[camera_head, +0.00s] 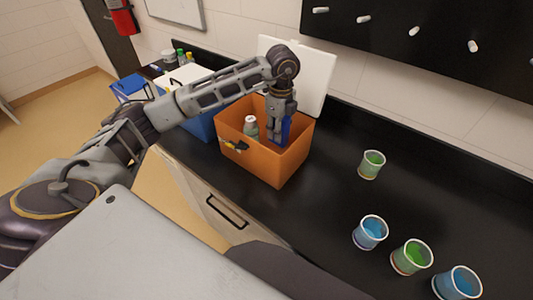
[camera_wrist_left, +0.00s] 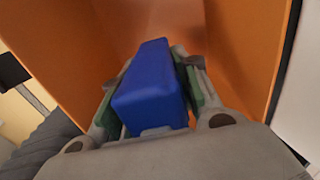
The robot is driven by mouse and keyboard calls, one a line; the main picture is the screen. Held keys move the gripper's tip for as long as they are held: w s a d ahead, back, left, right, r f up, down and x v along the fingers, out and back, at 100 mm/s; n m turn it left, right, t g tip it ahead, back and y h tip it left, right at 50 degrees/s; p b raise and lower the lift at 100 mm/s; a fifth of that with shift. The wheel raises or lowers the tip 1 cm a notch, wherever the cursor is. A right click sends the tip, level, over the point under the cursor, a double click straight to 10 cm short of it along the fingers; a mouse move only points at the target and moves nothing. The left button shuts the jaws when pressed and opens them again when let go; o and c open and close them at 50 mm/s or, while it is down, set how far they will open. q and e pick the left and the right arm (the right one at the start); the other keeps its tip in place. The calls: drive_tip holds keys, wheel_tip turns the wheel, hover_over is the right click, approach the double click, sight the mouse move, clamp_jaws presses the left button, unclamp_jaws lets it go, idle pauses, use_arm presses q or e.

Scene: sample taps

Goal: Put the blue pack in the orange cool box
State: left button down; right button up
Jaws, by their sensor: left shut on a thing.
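The orange cool box (camera_head: 262,158) stands open on the black counter, its white lid raised behind it. My left gripper (camera_head: 282,128) points down into the box and is shut on the blue pack (camera_head: 287,131). In the left wrist view the blue pack (camera_wrist_left: 152,88) sits between the two fingers, with the orange walls (camera_wrist_left: 235,45) around it. I cannot tell whether the pack touches the box floor. A bottle with a pale cap (camera_head: 250,126) stands inside the box, left of the gripper. My right gripper is not in view.
A blue box (camera_head: 203,124) stands left of the orange one, partly behind my left arm. Several cups of green and blue liquid, one a green cup (camera_head: 371,165), stand on the right. The counter (camera_head: 325,185) between is clear. A black peg panel (camera_head: 440,35) hangs behind.

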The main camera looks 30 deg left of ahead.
use_arm(q)
drive_tip(key=shift+f+p, duration=0.5)
drive_tip(key=shift+f, duration=2.6)
wheel_tip(320, 180, down, 2)
drive_tip(key=shift+f, duration=0.2)
drive_tip(key=shift+f+p, duration=0.3)
drive_tip(key=shift+f, duration=0.3)
drive_tip(key=shift+f, duration=0.15)
drive_tip(key=c, duration=1.1)
unclamp_jaws()
drive_tip(key=shift+o, duration=0.2)
